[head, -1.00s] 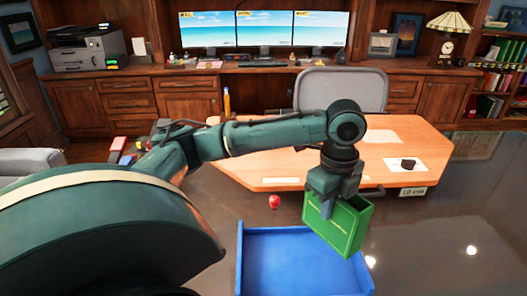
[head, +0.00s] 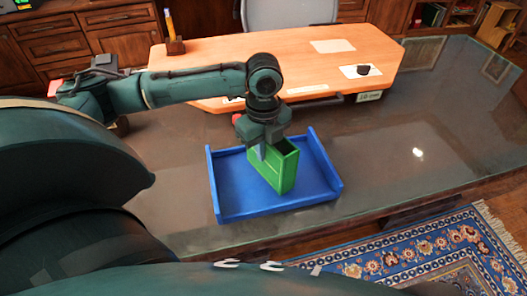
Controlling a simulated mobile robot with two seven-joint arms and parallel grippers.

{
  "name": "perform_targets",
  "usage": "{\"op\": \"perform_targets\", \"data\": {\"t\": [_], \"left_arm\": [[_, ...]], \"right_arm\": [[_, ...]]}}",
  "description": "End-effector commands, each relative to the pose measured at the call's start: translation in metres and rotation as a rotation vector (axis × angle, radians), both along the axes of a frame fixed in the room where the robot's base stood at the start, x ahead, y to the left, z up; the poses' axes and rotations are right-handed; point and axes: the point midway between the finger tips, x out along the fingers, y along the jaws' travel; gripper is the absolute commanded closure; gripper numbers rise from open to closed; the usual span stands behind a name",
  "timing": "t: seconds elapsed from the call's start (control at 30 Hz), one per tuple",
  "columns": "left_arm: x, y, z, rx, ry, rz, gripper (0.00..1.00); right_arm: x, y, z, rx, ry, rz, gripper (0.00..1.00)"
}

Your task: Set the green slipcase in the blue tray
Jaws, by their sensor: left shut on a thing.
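The green slipcase (head: 274,173) is an open-topped box, upright, over the middle-right part of the blue tray (head: 232,190) in the head view. The tray has low walls and lies on the dark glossy tabletop. My left gripper (head: 263,150) points down and is shut on the upper left part of the slipcase. The slipcase's lower end appears at or just above the tray floor; I cannot tell whether it touches. My right gripper is not in view.
A light wooden desk (head: 220,58) stands behind the tray. A small red object (head: 237,119) shows just behind my left gripper. The dark glossy tabletop (head: 400,140) is clear to the right. A patterned rug (head: 430,255) lies on the floor in front.

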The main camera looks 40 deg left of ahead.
Motion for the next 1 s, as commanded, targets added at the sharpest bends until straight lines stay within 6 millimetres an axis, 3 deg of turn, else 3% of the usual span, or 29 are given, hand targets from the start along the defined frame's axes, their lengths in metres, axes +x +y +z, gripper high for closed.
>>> {"op": "perform_targets", "data": {"t": [0.1,0.47,0.5,0.73,1.0], "left_arm": [[0.0001,-0.0003,-0.0089,0.000,-0.001,0.000,1.00],[0.0001,-0.0003,-0.0113,0.000,0.000,0.000,1.00],[0.0000,-0.0002,-0.0119,0.000,0.000,0.000,0.92],[0.0002,-0.0002,-0.0117,0.000,-0.001,0.000,0.73],[0.0003,0.0000,-0.0106,0.000,-0.002,0.000,0.73]], "right_arm": [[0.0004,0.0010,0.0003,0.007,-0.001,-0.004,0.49],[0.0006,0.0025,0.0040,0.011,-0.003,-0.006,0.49],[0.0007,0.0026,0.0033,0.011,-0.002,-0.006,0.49],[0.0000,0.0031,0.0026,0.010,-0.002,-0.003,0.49],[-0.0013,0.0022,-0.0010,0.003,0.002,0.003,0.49]]}}
